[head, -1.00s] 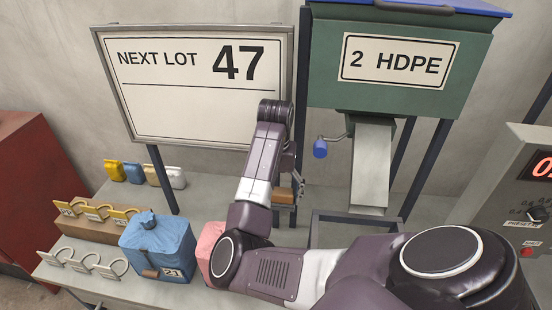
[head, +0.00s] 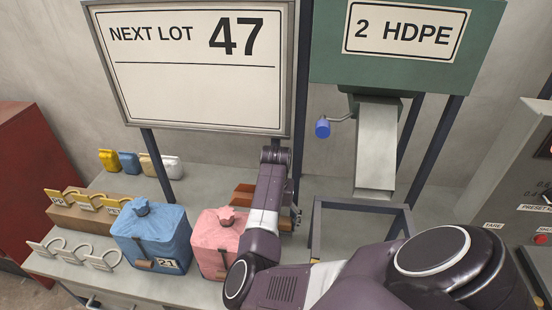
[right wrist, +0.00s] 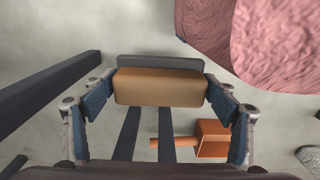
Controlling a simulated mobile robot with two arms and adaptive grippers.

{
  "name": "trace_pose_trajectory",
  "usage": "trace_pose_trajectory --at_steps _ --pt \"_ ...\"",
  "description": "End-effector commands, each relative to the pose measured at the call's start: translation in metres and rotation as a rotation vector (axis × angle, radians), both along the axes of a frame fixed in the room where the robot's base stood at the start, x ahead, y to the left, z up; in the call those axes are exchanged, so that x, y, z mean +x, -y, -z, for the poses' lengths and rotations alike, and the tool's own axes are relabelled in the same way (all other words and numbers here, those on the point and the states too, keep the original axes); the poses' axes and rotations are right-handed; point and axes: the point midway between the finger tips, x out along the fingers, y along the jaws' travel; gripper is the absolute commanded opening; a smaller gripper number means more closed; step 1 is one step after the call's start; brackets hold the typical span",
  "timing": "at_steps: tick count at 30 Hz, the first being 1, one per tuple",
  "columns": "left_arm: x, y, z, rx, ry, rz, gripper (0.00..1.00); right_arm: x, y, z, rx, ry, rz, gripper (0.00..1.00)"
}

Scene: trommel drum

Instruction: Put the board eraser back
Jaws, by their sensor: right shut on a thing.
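The board eraser (right wrist: 160,87), a tan block with a dark grey strip along its far side, is between the fingers of my right gripper (right wrist: 158,97) in the right wrist view. The gripper is shut on it. In the head view my right gripper (head: 296,216) is low in front of the foot of the NEXT LOT 47 board (head: 200,100), mostly hidden behind my own arm. The eraser is hard to make out there. My left gripper is not in view.
A pink jug-like bag (head: 214,245) stands left of my arm, beside a blue one (head: 152,238) marked 21. An orange-brown handled tool (right wrist: 213,138) lies below the gripper. The metal chute (head: 376,145) and a dark frame (head: 362,206) stand to the right.

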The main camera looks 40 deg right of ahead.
Motion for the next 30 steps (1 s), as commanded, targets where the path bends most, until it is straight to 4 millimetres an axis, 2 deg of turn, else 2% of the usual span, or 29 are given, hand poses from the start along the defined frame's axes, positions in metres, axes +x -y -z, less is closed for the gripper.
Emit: trace_pose_trajectory --at_steps 1,7,13,16,24,25,30 --pt "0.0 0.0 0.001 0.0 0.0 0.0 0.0 -0.001 0.0 0.008 0.0 -0.001 0.001 0.6" --pt "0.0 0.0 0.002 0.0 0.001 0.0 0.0 -0.001 0.001 0.025 0.0 -0.002 0.001 0.6" --pt "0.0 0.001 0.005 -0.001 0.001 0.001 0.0 0.0 0.0 0.055 0.001 -0.001 0.0 0.6" --pt "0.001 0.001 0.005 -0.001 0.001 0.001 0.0 0.0 0.0 0.061 0.0 0.001 0.001 0.6" --pt "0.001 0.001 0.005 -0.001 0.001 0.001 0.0 0.0 0.0 0.061 -0.001 0.001 0.001 0.6" --pt "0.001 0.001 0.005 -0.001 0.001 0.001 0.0 0.0 0.0 0.062 0.0 0.0 0.001 0.8" --pt "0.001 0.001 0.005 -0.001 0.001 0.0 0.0 0.0 0.0 0.062 -0.001 0.001 0.001 0.97"
